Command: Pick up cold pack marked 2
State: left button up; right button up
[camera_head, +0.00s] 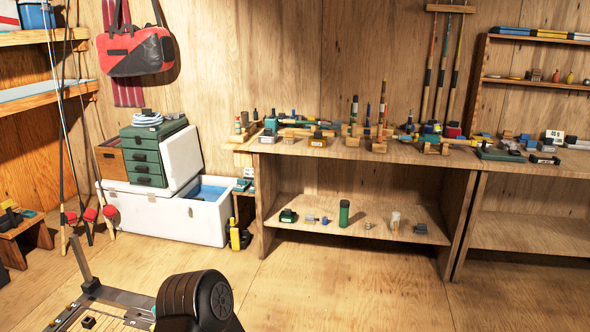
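No pack with a readable 2 can be made out from here. A white cooler (150,222) stands open on the floor at the left, against the back wall. Something blue (212,191) shows inside its right end, too small to tell whether it is a cold pack or lining. The rest of its inside is hidden by the front wall and the green drawer box. Neither of my grippers can be made out in the head view.
A green drawer box (144,160) rests over the cooler's left part. Fishing rods (62,130) lean left of it. A cluttered wooden bench (345,150) runs along the wall to the right. A dark rounded part fills the bottom left-centre. The floor (340,290) before the bench is clear.

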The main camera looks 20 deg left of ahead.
aim_at(242, 184)
jog(key=i+u, duration=0.2)
jog(key=i, duration=0.65)
jog(key=i+l+u, duration=0.15)
jog(key=i, duration=0.75)
jog(key=i+u, duration=0.3)
jog(key=i, duration=0.3)
jog(key=i+l+u, duration=0.1)
jog(key=i+u, duration=0.2)
jog(key=i, duration=0.3)
jog(key=i+l+u, duration=0.25)
jog(key=i, duration=0.35)
jog(key=i+j+u, duration=0.2)
jog(key=u, duration=0.25)
jog(key=i+u, duration=0.85)
jog(key=i+l+u, duration=0.1)
jog(key=i+u, duration=0.15)
jog(key=u, duration=0.15)
jog(key=i+j+u, duration=0.1)
jog(key=i+u, duration=0.15)
jog(key=i, duration=0.75)
jog(key=i+u, duration=0.25)
jog(key=i, duration=1.05)
jog(key=z, duration=3.6)
